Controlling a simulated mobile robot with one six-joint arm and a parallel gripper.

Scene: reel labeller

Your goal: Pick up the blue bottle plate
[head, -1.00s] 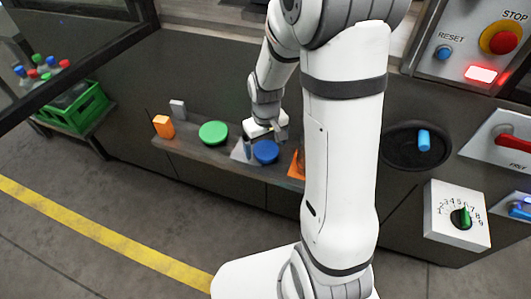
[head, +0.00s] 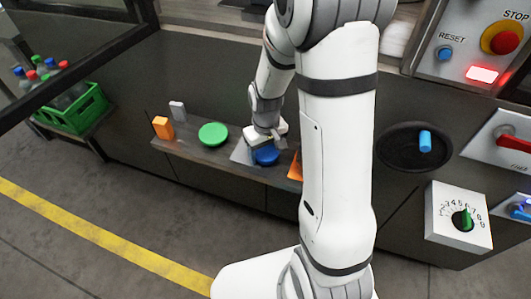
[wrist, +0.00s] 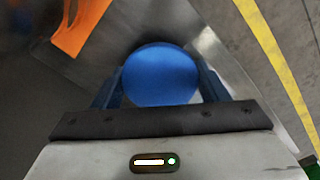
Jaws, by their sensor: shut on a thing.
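The blue bottle plate (head: 266,156) is a round blue disc on the shelf, at the light grey patch. In the wrist view the blue plate (wrist: 160,76) lies between my two blue fingers. My gripper (head: 264,145) is over the plate from above and is shut on it. The fingertips are partly hidden by the plate in the wrist view.
On the same shelf (head: 190,149) are a green disc (head: 213,134), an orange block (head: 163,127), a grey block (head: 178,110) and an orange piece (head: 295,167). A green crate of bottles (head: 75,112) stands at the left. A control panel with a stop button (head: 502,38) is at the right.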

